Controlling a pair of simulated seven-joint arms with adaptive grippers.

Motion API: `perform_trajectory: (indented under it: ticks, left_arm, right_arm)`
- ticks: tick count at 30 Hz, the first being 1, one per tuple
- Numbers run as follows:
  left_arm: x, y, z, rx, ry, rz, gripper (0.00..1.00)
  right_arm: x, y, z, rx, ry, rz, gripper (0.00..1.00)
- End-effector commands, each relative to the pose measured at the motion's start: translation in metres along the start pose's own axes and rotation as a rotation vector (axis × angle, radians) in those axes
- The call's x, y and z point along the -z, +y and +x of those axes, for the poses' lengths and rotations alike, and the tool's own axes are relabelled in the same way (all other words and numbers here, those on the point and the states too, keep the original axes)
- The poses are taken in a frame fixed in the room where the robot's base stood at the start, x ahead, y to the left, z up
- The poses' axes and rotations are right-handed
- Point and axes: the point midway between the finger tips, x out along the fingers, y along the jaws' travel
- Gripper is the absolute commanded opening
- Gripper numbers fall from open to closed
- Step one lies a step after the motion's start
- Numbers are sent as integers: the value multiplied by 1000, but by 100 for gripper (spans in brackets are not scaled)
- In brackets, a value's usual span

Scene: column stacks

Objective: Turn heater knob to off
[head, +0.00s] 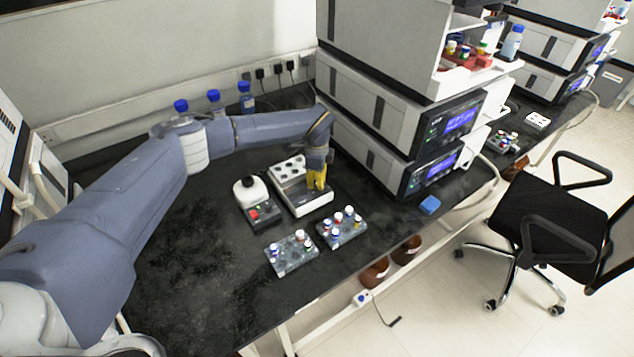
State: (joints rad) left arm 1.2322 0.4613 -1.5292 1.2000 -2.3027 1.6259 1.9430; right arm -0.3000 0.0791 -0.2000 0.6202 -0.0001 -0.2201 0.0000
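A white heater block with round wells (285,172) sits on the black bench in the middle of the view. My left arm reaches across from the left. Its gripper (317,186), with yellow fingers, points down over the front right part of the heater. The knob is not clearly visible; the fingers may cover it. I cannot tell whether the fingers touch anything or how far apart they are. My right gripper is not in view.
A small device with a white top and red button (254,215) stands left of the heater. Two vial racks (291,254) (342,228) lie in front. Stacked instruments (400,130) rise close on the right. Blue-capped bottles (246,98) stand behind. The bench's left front is clear.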

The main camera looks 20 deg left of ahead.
Motion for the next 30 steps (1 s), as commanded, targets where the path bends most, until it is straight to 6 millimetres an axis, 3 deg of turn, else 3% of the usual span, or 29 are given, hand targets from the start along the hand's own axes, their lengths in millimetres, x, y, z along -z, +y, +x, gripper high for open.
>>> perform_trajectory:
  ticks: [6, 7, 16, 25, 30]
  left_arm:
    - [0, -1, -1, 1, 1, -1, 0]
    - [0, -1, -1, 1, 1, 0, 10]
    - [0, 0, 0, 1, 0, 0, 44]
    - [0, 0, -2, 1, 0, 1, 44]
    - [0, -1, -19, 2, 0, 1, 44]
  right_arm:
    - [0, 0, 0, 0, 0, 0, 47]
    - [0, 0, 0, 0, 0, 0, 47]
    - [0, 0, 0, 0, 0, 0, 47]
    - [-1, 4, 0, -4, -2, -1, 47]
    - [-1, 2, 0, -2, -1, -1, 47]
